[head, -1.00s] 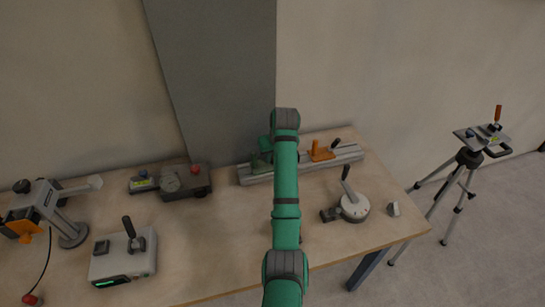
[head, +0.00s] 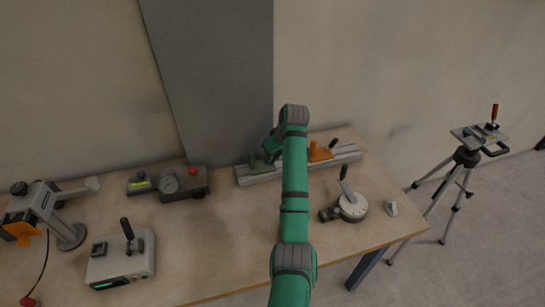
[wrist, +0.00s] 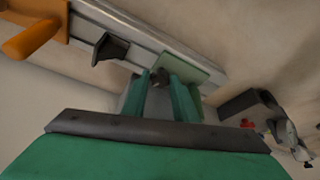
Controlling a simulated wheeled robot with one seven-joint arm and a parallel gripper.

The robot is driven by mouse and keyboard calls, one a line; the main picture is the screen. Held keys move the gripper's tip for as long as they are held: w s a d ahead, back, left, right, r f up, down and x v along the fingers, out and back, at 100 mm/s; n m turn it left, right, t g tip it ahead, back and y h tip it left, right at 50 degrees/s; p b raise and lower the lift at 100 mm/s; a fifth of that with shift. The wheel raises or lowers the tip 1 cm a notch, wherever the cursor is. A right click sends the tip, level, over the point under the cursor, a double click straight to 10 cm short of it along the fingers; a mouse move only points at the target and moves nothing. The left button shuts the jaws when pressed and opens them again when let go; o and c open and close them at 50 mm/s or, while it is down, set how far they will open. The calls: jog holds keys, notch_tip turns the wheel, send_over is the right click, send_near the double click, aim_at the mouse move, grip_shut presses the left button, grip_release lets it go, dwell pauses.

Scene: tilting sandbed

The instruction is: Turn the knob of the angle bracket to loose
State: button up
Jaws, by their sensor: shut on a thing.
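The angle bracket shows in the wrist view as a pale green plate (wrist: 198,68) on a grey rail. In the head view the green bracket (head: 260,166) stands near the left end of that rail, partly covered by my arm. Its small dark knob (wrist: 160,74) lies between the fingertips of my gripper (wrist: 160,82), which is shut on it. The fingers hide much of the knob, and I cannot read its setting. In the head view my gripper is largely hidden behind my arm.
An orange clamp (head: 319,152) sits farther right on the rail (head: 346,155). A round-based lever device (head: 352,208) stands at the right of the table. A gauge box (head: 183,183) lies left of the rail. A tripod (head: 468,157) stands off the table's right side.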

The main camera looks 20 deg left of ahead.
jog(key=shift+a+r, duration=0.1)
jog(key=shift+a, duration=0.1)
jog(key=o, duration=1.1)
jog(key=shift+c, duration=0.2)
jog(key=shift+d, duration=0.1)
jog(key=v, duration=1)
jog(key=shift+r, duration=0.35)
jog(key=shift+d, duration=0.15)
